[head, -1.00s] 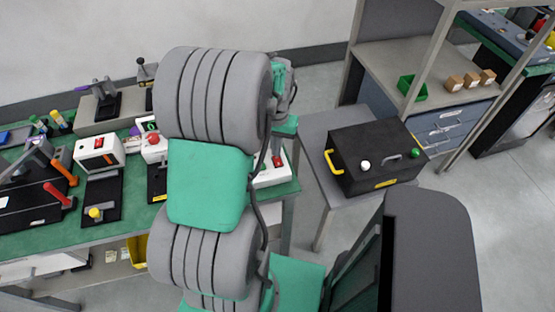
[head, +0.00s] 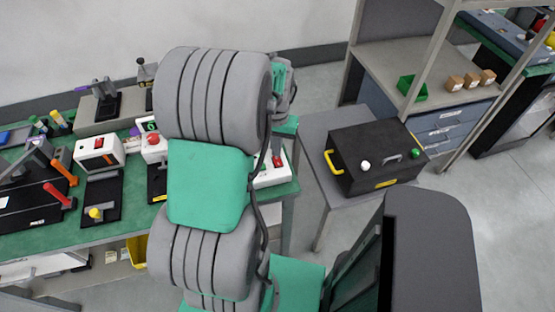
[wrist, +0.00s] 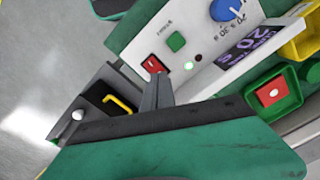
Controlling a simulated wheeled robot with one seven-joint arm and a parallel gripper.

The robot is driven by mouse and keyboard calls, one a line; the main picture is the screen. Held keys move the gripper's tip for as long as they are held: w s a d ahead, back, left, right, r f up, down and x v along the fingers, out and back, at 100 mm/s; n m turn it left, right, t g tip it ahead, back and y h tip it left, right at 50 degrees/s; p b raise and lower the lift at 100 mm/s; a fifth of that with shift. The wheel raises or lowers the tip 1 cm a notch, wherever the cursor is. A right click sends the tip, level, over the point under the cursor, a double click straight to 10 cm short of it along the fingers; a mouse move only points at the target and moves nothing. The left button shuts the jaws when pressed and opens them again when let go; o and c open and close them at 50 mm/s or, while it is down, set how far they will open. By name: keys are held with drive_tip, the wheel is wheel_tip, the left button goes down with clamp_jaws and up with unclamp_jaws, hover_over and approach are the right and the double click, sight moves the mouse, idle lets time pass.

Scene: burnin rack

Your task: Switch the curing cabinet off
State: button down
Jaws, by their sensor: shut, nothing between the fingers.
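A white unit (wrist: 205,50) fills the upper middle of the wrist view. It has a red rocker switch (wrist: 153,65), a green button (wrist: 176,41), a blue dial (wrist: 227,9), a small lit green lamp (wrist: 190,66) and a purple display. Its lettering is too small to confirm that it is the curing cabinet. My gripper (wrist: 157,82) is shut and empty, its tips close below the red rocker; I cannot tell whether they touch. In the head view my arm hides the gripper and most of the white unit (head: 270,177).
A black box (head: 375,160) with a yellow handle stands on a grey side table right of the green bench (head: 60,232). Left on the bench are a white box with a red switch (head: 97,152) and several levers.

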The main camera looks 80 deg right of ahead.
drive_tip(key=shift+f+b, duration=0.6)
drive_tip(key=shift+f, duration=0.4)
idle(0.8)
drive_tip(key=shift+r, duration=0.1)
wheel_tip(320, 180, up, 7)
drive_tip(key=p, duration=0.5)
